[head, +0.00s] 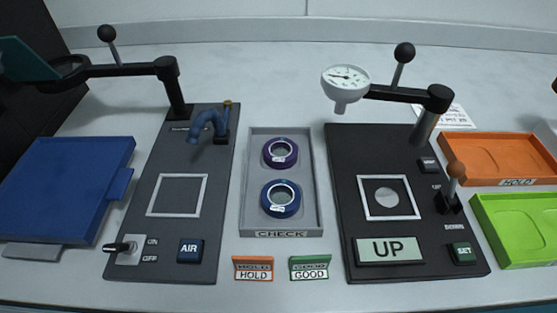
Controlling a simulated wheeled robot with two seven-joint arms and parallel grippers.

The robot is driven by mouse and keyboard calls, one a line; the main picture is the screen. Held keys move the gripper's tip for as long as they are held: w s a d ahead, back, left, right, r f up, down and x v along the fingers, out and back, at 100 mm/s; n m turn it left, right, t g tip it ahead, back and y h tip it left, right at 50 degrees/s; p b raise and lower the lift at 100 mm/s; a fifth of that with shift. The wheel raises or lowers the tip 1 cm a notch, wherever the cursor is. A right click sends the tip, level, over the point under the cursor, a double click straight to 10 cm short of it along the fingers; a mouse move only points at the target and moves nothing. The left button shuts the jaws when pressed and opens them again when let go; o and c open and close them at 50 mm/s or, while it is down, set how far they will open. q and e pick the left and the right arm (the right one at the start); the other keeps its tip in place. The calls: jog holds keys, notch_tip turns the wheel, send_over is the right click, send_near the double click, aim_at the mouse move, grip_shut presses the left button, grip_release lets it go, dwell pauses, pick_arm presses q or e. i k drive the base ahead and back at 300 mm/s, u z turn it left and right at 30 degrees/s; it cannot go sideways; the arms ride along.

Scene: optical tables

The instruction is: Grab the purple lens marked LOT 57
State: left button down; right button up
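A purple ring-shaped lens (269,157) lies in the far part of the grey CHECK tray (312,175) at the middle of the table. A blue ring-shaped lens (268,204) lies in the same tray, nearer to me. Each has a small white label, but the print is too small to read, so I cannot confirm LOT 57. Both lenses lie flat and apart from each other. Neither of my grippers is in view, and nothing covers the lenses.
Left of the tray is a dark AIR panel (190,215) with a blue nozzle (209,122) and overhead arm. Right is a dark panel (400,265) with a dial gauge (346,80). HOLD (253,268) and GOOD (310,267) signs stand in front. Blue (65,190), orange (500,150) and green (520,225) trays lie outward.

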aim_at(280, 153)
jog(key=z, duration=1.2)
jog(key=k, duration=1.05)
jog(key=u, duration=1.15)
